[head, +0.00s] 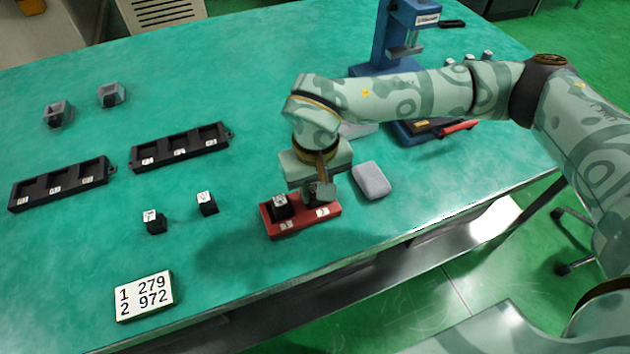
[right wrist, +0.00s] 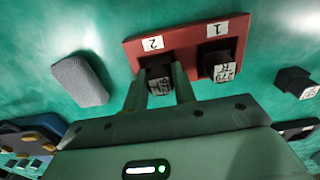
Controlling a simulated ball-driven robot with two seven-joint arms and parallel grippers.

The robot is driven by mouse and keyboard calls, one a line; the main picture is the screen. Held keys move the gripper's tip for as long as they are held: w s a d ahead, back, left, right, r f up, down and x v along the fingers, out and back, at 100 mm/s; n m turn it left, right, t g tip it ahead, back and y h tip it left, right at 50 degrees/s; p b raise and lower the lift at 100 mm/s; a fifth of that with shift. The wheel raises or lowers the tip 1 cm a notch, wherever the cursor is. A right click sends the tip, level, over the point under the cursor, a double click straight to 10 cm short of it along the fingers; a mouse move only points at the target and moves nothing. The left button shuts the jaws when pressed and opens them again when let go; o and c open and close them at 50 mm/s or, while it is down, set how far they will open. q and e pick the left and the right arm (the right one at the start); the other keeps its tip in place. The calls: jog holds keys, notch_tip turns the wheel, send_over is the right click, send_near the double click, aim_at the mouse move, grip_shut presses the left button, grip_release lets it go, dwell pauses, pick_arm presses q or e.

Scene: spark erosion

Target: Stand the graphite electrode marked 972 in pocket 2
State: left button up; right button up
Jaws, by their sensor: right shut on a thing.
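The red two-pocket holder (head: 300,228) lies near the table's front edge; it also shows in the right wrist view (right wrist: 185,37), with white labels 1 and 2. My right gripper (head: 320,197) points down over pocket 2. It is shut on a dark electrode with a white label reading 972 (right wrist: 160,84). This electrode looks upright at pocket 2; the fingers hide part of it, and I cannot tell whether it rests on the pocket floor. Another dark electrode, marked 279 (right wrist: 222,70), stands in pocket 1 and shows in the head view (head: 280,205). My left gripper is not in view.
A white card (head: 144,296) reads 1 279, 2 972. Two dark electrodes (head: 154,222) (head: 207,204) stand left of the holder. A grey pad (head: 372,180) lies to its right. Two black racks (head: 60,187) (head: 180,148) and a blue machine (head: 395,40) stand farther back.

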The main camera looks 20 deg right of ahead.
dwell(0.4)
jog(key=o, duration=1.1)
jog(key=shift+c, duration=0.2)
pick_arm(q)
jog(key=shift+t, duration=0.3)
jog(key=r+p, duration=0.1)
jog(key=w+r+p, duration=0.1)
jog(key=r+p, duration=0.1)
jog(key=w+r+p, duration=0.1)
jog(key=p, duration=0.1)
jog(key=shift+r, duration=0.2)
pick_arm(e)
notch_tip(320, 180, up, 16)
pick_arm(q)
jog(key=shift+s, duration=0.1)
